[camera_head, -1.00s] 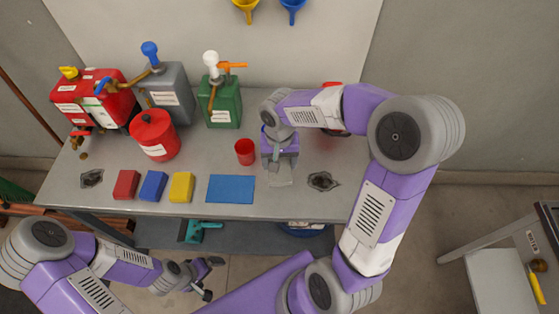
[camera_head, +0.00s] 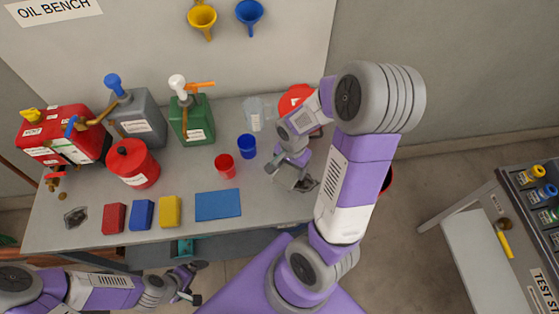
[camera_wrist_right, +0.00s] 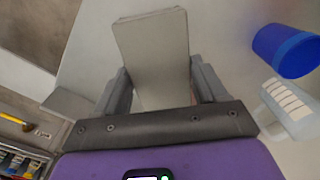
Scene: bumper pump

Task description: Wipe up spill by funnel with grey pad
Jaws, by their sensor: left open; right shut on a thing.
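My right gripper (camera_head: 288,168) is shut on a grey pad (camera_wrist_right: 155,55), low over the right part of the bench. In the right wrist view the pad sticks out between the fingers. A dark grey patch (camera_head: 307,185) shows beside and partly behind this gripper; whether the pad touches it or the bench, I cannot tell. Another dark patch (camera_head: 75,217) lies at the bench's left front. Small brown spots (camera_head: 61,189) lie near the red can. A yellow funnel (camera_head: 202,17) and a blue funnel (camera_head: 249,12) hang on the wall. My left gripper (camera_head: 188,282) is open and empty before the bench.
Red (camera_head: 114,218), blue (camera_head: 142,214) and yellow (camera_head: 170,211) blocks and a blue mat (camera_head: 218,205) line the bench front. A red cup (camera_head: 225,166), blue cup (camera_head: 247,146) and clear jug (camera_head: 254,113) stand behind. Several cans fill the back left.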

